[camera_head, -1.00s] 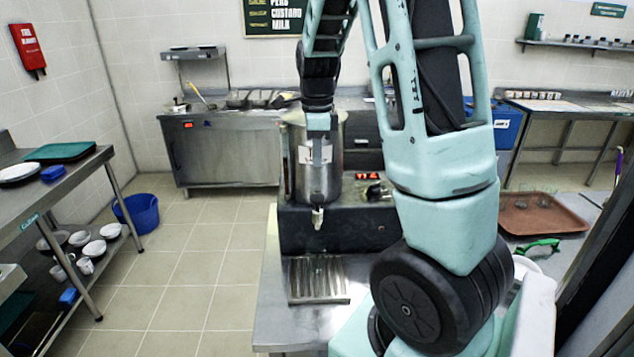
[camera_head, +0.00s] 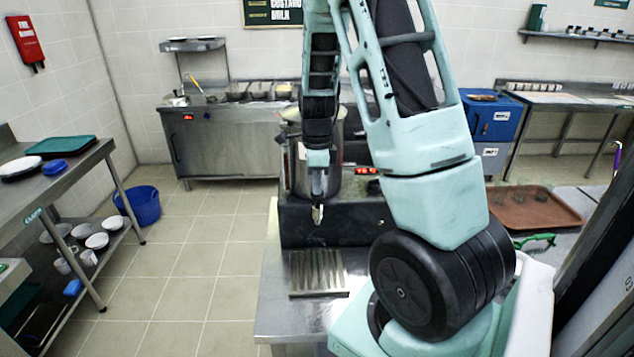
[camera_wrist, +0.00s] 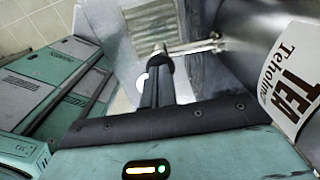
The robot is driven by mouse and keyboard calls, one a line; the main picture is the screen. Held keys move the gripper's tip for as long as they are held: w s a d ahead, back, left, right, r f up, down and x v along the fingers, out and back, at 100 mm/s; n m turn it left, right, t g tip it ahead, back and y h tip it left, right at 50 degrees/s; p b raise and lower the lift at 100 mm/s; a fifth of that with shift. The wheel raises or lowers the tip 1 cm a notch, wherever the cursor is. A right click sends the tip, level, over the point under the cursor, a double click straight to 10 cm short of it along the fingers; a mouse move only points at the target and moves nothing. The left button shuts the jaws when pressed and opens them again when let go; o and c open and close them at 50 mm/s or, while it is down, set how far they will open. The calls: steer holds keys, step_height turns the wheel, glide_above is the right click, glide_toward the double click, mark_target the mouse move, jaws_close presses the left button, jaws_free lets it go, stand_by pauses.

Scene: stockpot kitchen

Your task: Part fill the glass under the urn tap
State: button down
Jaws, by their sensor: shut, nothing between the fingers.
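The steel urn (camera_head: 297,180) stands on a dark block, partly hidden behind my arm. Its label shows in the wrist view (camera_wrist: 293,80). The tap (camera_wrist: 195,46) juts out over the slatted drip tray (camera_head: 318,275). My gripper (camera_wrist: 160,62) is shut and empty, pointing down in front of the urn. Its fingertips are close to the outer end of the tap; I cannot tell whether they touch it. I cannot make out a glass under the tap. Small clear glasses (camera_head: 542,195) appear to stand on a brown tray (camera_head: 530,215) at the right.
A steel counter (camera_head: 285,315) bears the drip tray. A green-handled item (camera_head: 536,241) lies near the brown tray. A shelved table (camera_head: 60,185) with dishes stands at the left, with a blue bucket (camera_head: 138,205) by it. The tiled floor (camera_head: 190,270) between is clear.

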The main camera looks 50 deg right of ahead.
steer(key=shift+f, duration=0.75)
steer(key=shift+s+a+f, duration=0.15)
steer(key=shift+s+f, duration=0.05)
steer(key=shift+f, duration=0.05)
stand_by(1.7)
